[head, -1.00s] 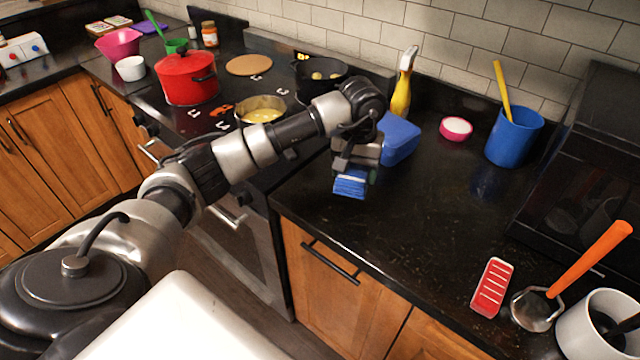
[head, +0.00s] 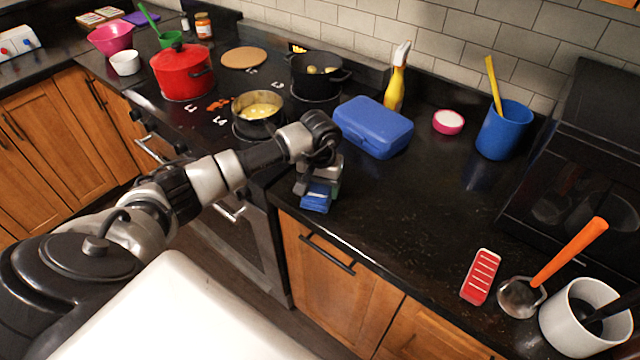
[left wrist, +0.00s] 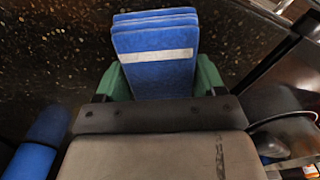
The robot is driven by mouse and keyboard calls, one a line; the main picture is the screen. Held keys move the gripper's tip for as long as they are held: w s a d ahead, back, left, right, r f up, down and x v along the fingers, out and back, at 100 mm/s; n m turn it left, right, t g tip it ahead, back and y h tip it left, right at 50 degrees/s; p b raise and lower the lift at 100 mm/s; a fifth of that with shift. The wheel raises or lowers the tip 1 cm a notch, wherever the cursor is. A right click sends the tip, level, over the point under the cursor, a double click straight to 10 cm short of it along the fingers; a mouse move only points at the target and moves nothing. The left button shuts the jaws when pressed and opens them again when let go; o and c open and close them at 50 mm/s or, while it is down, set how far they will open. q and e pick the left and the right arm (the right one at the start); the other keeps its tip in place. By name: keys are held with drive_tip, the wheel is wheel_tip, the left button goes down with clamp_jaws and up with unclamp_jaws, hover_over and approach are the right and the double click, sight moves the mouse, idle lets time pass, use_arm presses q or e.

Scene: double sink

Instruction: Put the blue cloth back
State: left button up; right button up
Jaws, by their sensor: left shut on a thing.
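The blue cloth (head: 315,199) is a folded stack with a pale stripe. It also shows in the left wrist view (left wrist: 156,75), upright between the green fingertips. My left gripper (head: 322,187) is shut on the cloth, over the front left edge of the black counter (head: 400,225), close to the stove. I cannot tell whether the cloth touches the counter. My right gripper is not in view.
A blue lunch box (head: 373,126) stands behind the gripper. A pot of yellow food (head: 258,112) is on the stove to its left. The middle counter is clear.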

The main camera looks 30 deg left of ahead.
sight(320, 185)
use_arm(q)
drive_tip(key=shift+f, duration=0.15)
drive_tip(key=o, duration=0.8)
drive_tip(key=shift+r, duration=0.25)
drive_tip(key=shift+r+b, duration=1.65)
drive_tip(key=shift+r, duration=4.3)
